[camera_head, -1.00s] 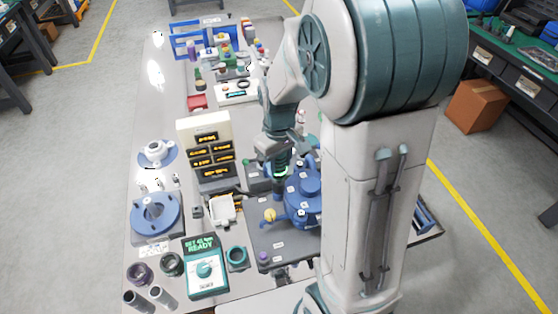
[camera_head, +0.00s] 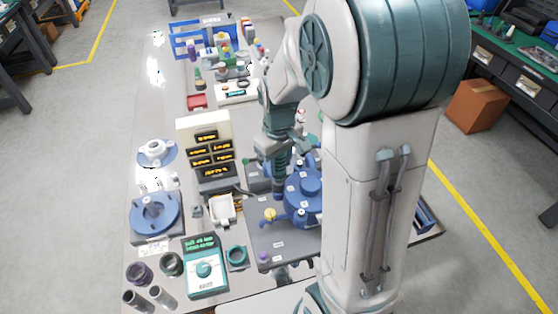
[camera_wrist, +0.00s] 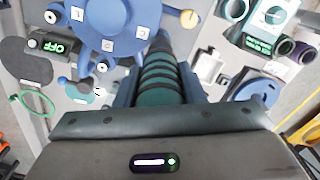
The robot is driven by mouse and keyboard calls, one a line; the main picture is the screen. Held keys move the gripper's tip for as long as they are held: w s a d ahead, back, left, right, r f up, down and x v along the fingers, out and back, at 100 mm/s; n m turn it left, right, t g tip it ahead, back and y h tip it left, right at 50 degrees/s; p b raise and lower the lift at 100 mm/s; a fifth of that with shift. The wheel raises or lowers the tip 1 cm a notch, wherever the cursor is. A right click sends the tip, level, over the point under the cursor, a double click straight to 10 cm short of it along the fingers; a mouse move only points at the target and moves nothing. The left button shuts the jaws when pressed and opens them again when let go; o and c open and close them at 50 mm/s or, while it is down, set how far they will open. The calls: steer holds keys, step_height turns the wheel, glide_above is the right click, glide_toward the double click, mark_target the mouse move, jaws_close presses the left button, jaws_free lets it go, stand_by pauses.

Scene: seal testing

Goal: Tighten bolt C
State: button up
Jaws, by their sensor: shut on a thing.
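My gripper (camera_head: 280,160) points down over the left side of the blue round flanged fixture (camera_head: 303,187). It is shut on a driver-like tool with a dark teal ribbed grip (camera_wrist: 158,82). The tool's shaft (camera_wrist: 160,42) runs toward the fixture's rim. The tool's tip is hidden, so I cannot tell whether it touches a bolt. In the wrist view the fixture (camera_wrist: 107,18) has small white label tags and projecting blue arms. The letters on the tags are too small to read, so I cannot single out bolt C.
A teal controller with a green display (camera_head: 206,266) stands at the front. A small box reading OFF (camera_wrist: 50,44) shows in the wrist view.

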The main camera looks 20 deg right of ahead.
steer(key=shift+r, duration=0.15)
steer(key=shift+r+p, duration=1.85)
steer(key=shift+r, duration=0.6)
steer(key=shift+f, duration=0.1)
